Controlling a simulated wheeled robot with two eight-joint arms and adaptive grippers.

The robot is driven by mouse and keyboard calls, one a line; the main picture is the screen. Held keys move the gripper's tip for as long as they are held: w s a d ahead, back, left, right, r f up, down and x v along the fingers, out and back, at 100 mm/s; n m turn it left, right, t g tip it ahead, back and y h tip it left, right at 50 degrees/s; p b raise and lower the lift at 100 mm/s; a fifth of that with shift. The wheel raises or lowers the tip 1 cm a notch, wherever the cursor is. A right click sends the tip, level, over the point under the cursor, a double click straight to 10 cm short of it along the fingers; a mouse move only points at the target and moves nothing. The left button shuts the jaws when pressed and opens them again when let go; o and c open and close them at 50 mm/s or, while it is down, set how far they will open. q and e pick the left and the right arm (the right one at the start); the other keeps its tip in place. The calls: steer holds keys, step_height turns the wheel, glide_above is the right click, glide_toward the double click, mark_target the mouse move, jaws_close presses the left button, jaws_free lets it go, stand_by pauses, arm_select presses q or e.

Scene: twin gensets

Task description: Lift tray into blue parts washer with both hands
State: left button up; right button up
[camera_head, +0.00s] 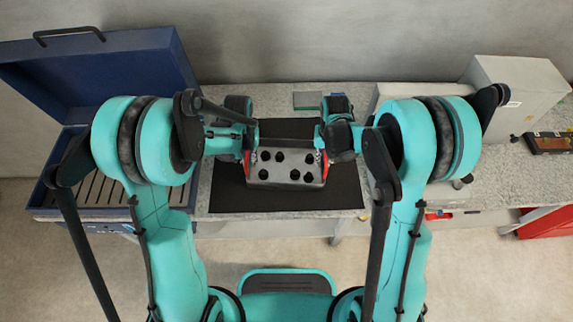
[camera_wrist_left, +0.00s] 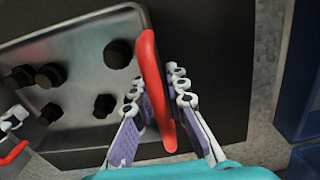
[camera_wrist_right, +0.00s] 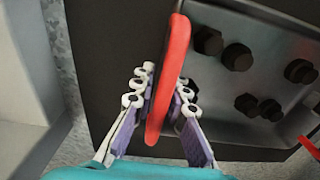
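The grey metal tray (camera_head: 287,178) lies on a black mat (camera_head: 285,200) on the bench and holds several dark hex parts. It has a red handle at each end. In the left wrist view one red handle (camera_wrist_left: 151,85) stands between the fingers of my left gripper (camera_wrist_left: 160,118), with gaps visible beside it. In the right wrist view the other red handle (camera_wrist_right: 172,75) stands between the fingers of my right gripper (camera_wrist_right: 165,115). Both grippers look open around the handles. The blue parts washer (camera_head: 105,75) is at the left with its lid raised, its slatted inside (camera_head: 98,190) partly hidden by my left arm.
A grey cabinet (camera_head: 515,88) stands at the right back of the bench. A green item (camera_head: 307,100) lies behind the tray. A dark box (camera_head: 548,143) is at the far right, with a red object (camera_head: 545,222) below. The bench is clear between mat and washer.

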arm_select(q)
steer(key=shift+f, duration=0.1)
arm_select(e)
steer(key=shift+f, duration=0.1)
arm_select(q)
jaws_close()
arm_select(e)
jaws_close()
